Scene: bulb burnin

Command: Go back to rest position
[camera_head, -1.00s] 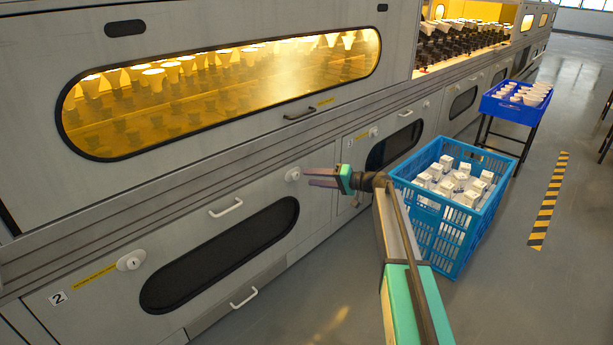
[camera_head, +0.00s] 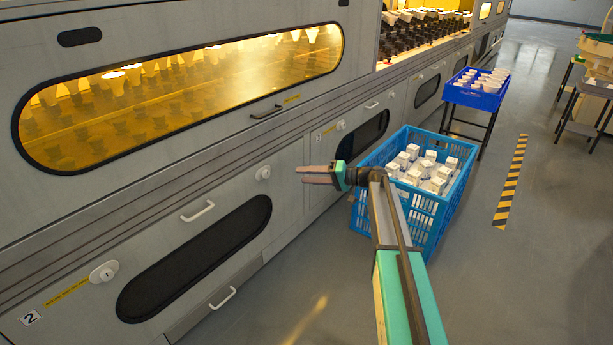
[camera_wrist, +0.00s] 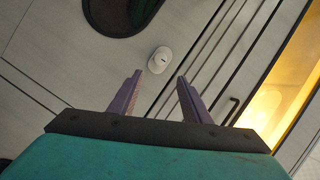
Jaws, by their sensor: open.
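My gripper (camera_head: 318,174) is open and empty in the head view. It is held out in front of the grey machine's lower panels, left of the blue crate. In the wrist view my gripper (camera_wrist: 158,95) shows two purple fingers spread apart with nothing between them. Beyond the fingers is a white oval lock (camera_wrist: 160,60) on the grey panel. The lock also shows in the head view (camera_head: 263,172), to the left of the fingertips, apart from them.
A blue crate (camera_head: 385,215) of white boxes stands on the floor beside my arm. A blue tray (camera_head: 470,97) of white bulbs sits on a stand behind it. The grey machine (camera_head: 180,180) fills the left.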

